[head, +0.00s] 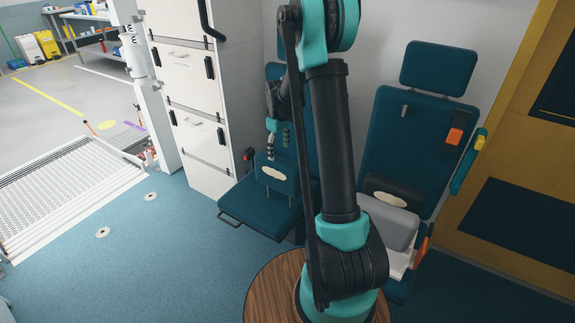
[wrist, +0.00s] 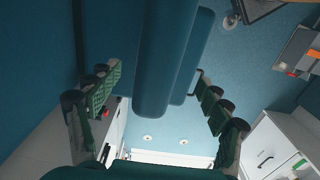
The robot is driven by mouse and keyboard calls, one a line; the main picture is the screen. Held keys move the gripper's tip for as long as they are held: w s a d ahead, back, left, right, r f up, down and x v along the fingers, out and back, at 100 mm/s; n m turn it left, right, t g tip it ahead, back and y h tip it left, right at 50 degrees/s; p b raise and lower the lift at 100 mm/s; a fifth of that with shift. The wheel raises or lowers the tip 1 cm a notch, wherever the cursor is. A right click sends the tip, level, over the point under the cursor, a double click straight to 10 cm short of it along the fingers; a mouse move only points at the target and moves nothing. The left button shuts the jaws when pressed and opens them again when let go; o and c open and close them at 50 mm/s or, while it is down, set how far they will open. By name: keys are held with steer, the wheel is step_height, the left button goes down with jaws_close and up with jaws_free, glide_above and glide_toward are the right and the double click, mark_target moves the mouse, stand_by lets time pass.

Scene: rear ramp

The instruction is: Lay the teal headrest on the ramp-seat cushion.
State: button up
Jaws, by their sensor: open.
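The teal headrest (head: 264,164), with a beige oval label, stands tilted on the left seat, touching the ramp-seat cushion (head: 258,208), not lying flat. My gripper (head: 278,142) is open and empty just above it, in front of the left seat's backrest, partly hidden by my arm. In the wrist view the open fingers (wrist: 158,82) spread to either side of a long teal pad, which looks like the headrest (wrist: 163,65). A second teal edge beside it looks like the cushion (wrist: 205,50). I see no finger contact.
A right-hand seat (head: 420,125) holds a black labelled pad (head: 398,190) and a grey object (head: 390,222). White cabinets (head: 195,95) stand left of the ramp seat. The ramp (head: 70,185) is at the far left. Blue floor between is clear.

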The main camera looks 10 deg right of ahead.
steer(key=s+d+r+m+t, duration=0.1)
steer(key=s+r+m, duration=0.15)
steer(key=s, duration=0.65)
steer(key=s+r+m+t, duration=0.1)
steer(key=s+r+m, duration=0.15)
steer(key=s, duration=0.55)
steer(key=s+f+m+t, duration=0.2)
steer(key=s+m, duration=0.2)
steer(key=s, duration=1)
steer(key=shift+s+d, duration=0.25)
steer(key=shift+s, duration=0.15)
